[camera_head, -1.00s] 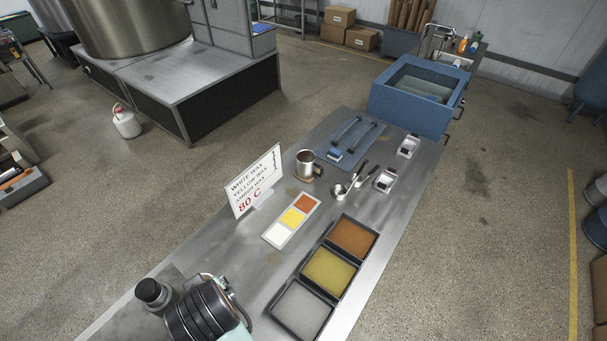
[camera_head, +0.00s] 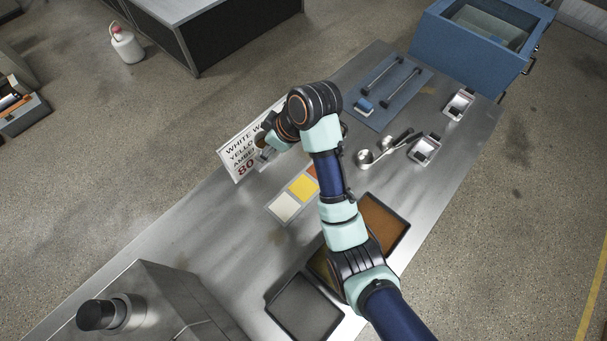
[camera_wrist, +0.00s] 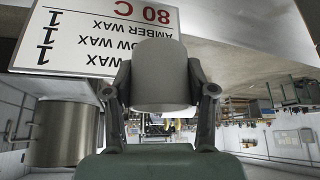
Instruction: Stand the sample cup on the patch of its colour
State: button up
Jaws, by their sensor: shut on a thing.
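My gripper (camera_wrist: 162,92) is shut on a pale grey-white sample cup (camera_wrist: 163,70), with one finger on either side of it in the wrist view. In the head view my gripper (camera_head: 264,151) is in front of the sign, and the cup is hard to make out there. The patch strip lies to the right of and below the gripper in that picture. Its white patch (camera_head: 285,207) and yellow patch (camera_head: 303,188) are bare. The orange patch (camera_head: 313,171) is partly hidden by my arm.
The wax sign (camera_head: 240,160) stands close beside the gripper. Ladles (camera_head: 380,150), a blue mat (camera_head: 375,100) and metal holders (camera_head: 425,149) lie at the far right. Wax trays (camera_head: 303,307) lie partly under my arm. The table left of the strip is clear.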

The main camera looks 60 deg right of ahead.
jog(key=s+d+f+b, duration=0.35)
jog(key=s+d, duration=0.65)
jog(key=d, duration=0.4)
jog(key=shift+n, duration=0.3)
jog(key=f+b, duration=0.2)
jog(key=f, duration=0.4)
jog(key=f+b, duration=0.1)
jog(key=f, duration=0.5)
jog(key=f+b, duration=0.2)
jog(key=f, duration=0.5)
jog(key=shift+w+a+b, duration=0.25)
jog(key=shift+b, duration=0.1)
jog(key=shift+f, duration=0.2)
jog(key=o, duration=1.3)
jog(key=shift+c, duration=0.2)
jog(key=p+v, duration=0.3)
jog(key=v, duration=0.9)
jog(key=shift+d+r, duration=0.15)
jog(key=shift+r, duration=0.05)
